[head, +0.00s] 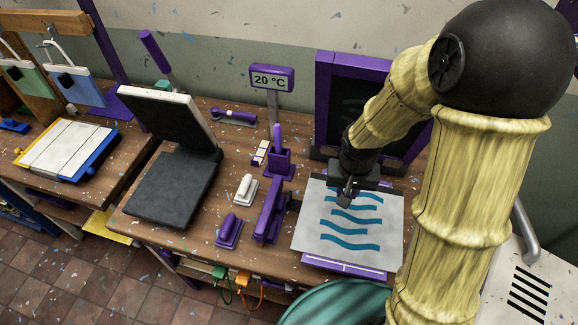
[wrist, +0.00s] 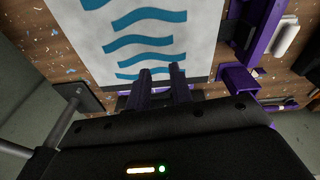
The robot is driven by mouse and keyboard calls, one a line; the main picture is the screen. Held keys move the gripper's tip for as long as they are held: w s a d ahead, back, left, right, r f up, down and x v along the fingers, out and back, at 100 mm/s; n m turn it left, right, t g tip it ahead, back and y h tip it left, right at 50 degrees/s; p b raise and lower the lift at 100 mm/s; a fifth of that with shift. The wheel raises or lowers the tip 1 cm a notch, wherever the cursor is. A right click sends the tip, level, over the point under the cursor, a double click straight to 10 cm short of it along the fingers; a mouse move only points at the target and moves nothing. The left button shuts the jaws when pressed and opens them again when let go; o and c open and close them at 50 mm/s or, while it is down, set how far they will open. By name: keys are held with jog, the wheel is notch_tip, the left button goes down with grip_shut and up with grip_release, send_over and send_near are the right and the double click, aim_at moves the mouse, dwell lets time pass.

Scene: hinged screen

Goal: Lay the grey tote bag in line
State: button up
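A light grey cloth (head: 320,236) with teal wavy stripes lies spread on a purple board (head: 345,267) at the right of the bench. It looks like the grey tote bag, but no handles show. The cloth also fills the top of the wrist view (wrist: 200,50). My gripper (head: 346,200) is over the cloth's far part, fingers pointing down. In the wrist view its two fingers (wrist: 161,78) stand a little apart with nothing between them. I cannot tell whether the fingertips touch the cloth. My gripper hides part of the cloth's far edge.
A purple-framed screen (head: 326,95) stands raised behind the cloth. Left of it are a purple holder (head: 279,160), a purple upright tool (head: 268,210) and a white-handled block (head: 245,188). An open black press (head: 175,185) stands further left. Green and blue bags (head: 80,90) hang at far left.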

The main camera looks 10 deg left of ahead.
jog(key=w+a+g+p, duration=0.1)
jog(key=w+a+p, duration=0.2)
jog(key=a+p, duration=0.45)
jog(key=m+p, duration=0.1)
jog(key=p, duration=0.3)
send_over(289, 196)
jog(key=shift+f+g, duration=0.3)
jog(key=shift+f, duration=0.7)
jog(key=shift+b, duration=0.3)
jog(key=shift+f, duration=0.15)
notch_tip(289, 196, down, 8)
jog(key=b, duration=0.5)
jog(key=shift+r, duration=0.2)
grip_shut()
